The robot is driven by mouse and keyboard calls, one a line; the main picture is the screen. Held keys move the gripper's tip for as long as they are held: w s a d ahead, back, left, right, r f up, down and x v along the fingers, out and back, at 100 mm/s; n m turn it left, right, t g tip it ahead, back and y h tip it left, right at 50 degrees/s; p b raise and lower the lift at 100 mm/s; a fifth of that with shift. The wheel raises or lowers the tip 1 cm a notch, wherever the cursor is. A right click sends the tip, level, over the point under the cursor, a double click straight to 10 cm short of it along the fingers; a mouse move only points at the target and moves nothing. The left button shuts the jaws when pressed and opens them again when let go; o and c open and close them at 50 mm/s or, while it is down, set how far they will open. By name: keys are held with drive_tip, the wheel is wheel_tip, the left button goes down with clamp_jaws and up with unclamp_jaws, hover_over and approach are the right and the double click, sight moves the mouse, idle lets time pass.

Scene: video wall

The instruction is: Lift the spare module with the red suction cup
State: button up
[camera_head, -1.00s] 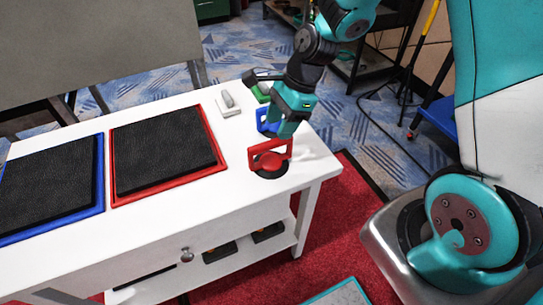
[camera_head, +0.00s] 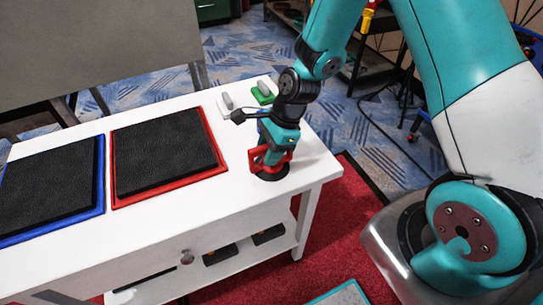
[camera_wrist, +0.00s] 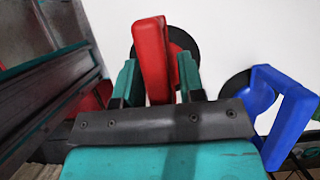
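The red suction cup (camera_head: 257,157) stands upright on its black pad near the right end of the white table. My gripper (camera_head: 275,148) is directly over it, pointing down. In the wrist view the red handle (camera_wrist: 152,62) lies between my two fingers (camera_wrist: 158,80), with a narrow gap visible on the right side; the fingers look open around it. Two black textured modules lie flat on the table: one in a red frame (camera_head: 165,150), one in a blue frame (camera_head: 50,188). I cannot tell which is the spare module.
The white table (camera_head: 225,195) is clear between.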

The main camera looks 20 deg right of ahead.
clamp_jaws()
wheel_tip(320, 180, up, 20)
drive_tip(key=p, duration=0.1)
drive_tip(key=shift+p, duration=0.4)
drive_tip(key=shift+c, duration=1.8)
unclamp_jaws()
clamp_jaws()
